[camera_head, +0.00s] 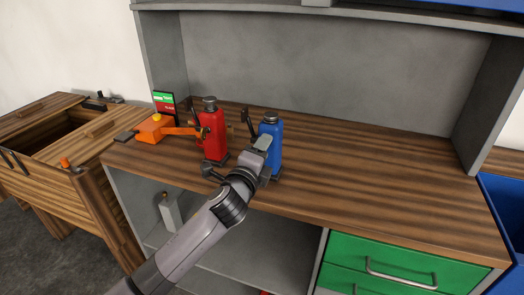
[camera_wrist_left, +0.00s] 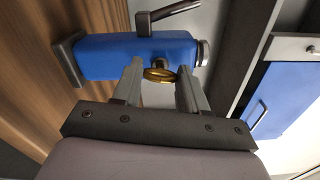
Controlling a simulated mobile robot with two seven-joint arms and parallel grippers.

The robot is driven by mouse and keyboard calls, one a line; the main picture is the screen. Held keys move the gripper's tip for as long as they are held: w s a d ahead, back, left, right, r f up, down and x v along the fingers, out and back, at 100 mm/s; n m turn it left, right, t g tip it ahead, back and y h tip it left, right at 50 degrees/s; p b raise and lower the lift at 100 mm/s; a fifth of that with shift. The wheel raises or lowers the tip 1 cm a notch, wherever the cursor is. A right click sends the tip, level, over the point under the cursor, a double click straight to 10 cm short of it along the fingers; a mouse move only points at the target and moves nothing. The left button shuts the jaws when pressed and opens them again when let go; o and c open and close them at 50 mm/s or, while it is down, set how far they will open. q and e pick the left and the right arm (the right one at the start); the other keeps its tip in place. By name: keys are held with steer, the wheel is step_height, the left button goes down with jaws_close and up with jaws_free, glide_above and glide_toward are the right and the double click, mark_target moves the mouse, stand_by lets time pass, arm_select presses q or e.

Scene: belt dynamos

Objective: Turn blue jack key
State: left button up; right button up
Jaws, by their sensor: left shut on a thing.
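The blue jack (camera_head: 275,135) stands upright on the wooden worktop, right of the red jack. It fills the upper part of the left wrist view (camera_wrist_left: 110,55), lying sideways in that picture, with a dark base and a lever. Its brass key (camera_wrist_left: 160,75) sticks out of its side between the two finger tips. My left gripper (camera_head: 264,146) is at the front of the blue jack and hides part of it. My right gripper is not in view.
The red jack (camera_head: 212,132) stands close on the left, with an orange tool (camera_head: 160,128) beyond it. The worktop (camera_head: 385,165) is clear to the right. Green drawers (camera_head: 385,272) are below its front edge. A wooden bench (camera_head: 75,160) stands at the left.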

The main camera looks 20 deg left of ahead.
arm_select(q)
steer(key=shift+n, duration=1.1)
steer(key=o, duration=1.1)
steer(key=shift+c, duration=0.2)
steer(key=s, duration=0.7)
steer(key=shift+a, duration=0.1)
